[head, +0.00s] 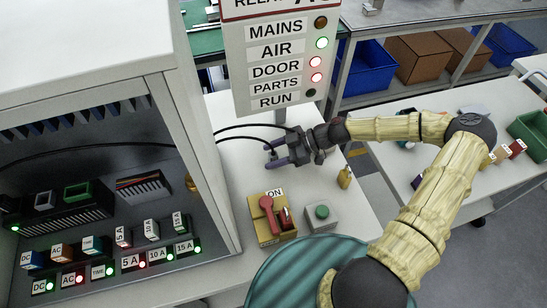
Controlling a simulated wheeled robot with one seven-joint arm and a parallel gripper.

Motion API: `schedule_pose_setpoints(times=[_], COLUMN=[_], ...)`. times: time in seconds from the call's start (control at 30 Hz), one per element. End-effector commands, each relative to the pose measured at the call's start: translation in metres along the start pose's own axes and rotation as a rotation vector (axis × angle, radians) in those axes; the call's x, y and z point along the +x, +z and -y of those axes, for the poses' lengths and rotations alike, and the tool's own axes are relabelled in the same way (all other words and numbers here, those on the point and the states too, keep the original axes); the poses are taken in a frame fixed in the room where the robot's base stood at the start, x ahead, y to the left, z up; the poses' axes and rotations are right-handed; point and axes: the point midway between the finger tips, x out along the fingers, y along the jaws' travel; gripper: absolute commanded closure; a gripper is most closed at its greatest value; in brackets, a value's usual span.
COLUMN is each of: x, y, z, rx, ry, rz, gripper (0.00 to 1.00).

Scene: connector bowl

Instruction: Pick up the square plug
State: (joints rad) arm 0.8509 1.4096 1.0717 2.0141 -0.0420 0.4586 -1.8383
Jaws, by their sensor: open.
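My gripper (270,154) is over the white table, left of the table's centre, beneath the sign panel. Its fingers point left and are open. Two thin black cables (240,128) run from the cabinet side toward the gripper, one ending near its fingers. I cannot clearly make out a square plug; the cable ends are small and partly hidden by my gripper. I cannot tell whether anything is between the fingers.
An open cabinet (205,120) with labelled modules stands left. A yellow switch box (262,228) with a red lever, a green-button box (321,216) and a brass padlock (344,179) are on the table. The sign panel (285,95) is just behind my gripper.

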Motion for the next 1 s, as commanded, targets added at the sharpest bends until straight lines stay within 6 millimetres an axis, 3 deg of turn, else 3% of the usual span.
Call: schedule_pose_setpoints(times=[0.47, 0.73, 1.0], x=[0.0014, -0.0007, -0.0010], y=[-0.0008, 0.0003, -0.0007], z=[0.0004, -0.0002, -0.0002], rx=[-0.002, 0.000, -0.001], ry=[-0.003, 0.001, 0.001], rz=[0.000, 0.000, 0.000], gripper=[0.48, 0.99, 0.99])
